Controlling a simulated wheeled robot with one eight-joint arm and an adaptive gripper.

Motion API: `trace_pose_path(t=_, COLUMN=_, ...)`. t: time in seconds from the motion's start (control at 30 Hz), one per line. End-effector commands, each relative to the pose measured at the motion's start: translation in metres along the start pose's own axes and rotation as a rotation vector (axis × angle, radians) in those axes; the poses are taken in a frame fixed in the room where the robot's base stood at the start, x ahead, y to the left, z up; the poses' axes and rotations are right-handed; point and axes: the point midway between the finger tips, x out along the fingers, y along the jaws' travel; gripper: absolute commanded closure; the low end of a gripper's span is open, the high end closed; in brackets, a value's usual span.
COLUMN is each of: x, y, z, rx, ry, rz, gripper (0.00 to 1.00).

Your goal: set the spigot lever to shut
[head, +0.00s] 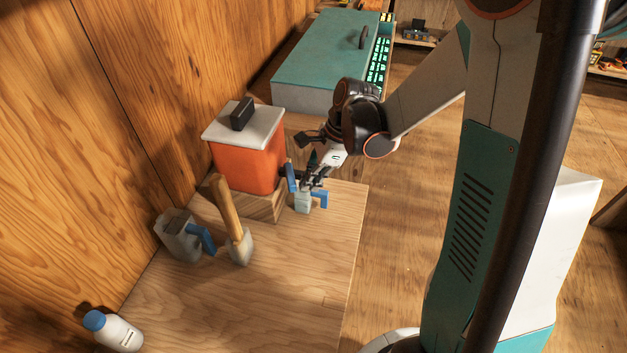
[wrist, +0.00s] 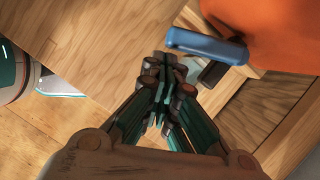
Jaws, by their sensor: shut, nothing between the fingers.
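The orange drink cooler (head: 240,163) with a pale lid stands on a wooden block; part of its orange wall (wrist: 275,28) fills the top right of the wrist view. The blue spigot lever (wrist: 207,45) is a rounded bar just beyond my fingertips, beside the cooler wall. A dark spigot part (wrist: 213,73) shows below it.
A pale cup (head: 302,205) with a blue handle stands under my gripper. A mallet (head: 238,245) and a grey jug (head: 178,240) stand left of it. The tabletop's front (head: 280,300) is clear.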

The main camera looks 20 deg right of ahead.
Motion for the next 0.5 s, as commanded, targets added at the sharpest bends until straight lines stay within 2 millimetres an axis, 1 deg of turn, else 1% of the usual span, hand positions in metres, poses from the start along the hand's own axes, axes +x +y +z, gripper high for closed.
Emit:
trace_pose_path(t=0.07, x=0.001, y=0.0, z=0.001, rx=-0.001, ry=0.0, rz=0.0, gripper=1.0)
trace_pose_path(t=0.23, x=0.005, y=0.002, z=0.013, rx=-0.002, ry=0.0, rz=0.0, gripper=1.0)
trace_pose_path(t=0.5, x=0.005, y=0.002, z=0.013, rx=-0.002, ry=-0.003, rz=0.001, gripper=1.0)
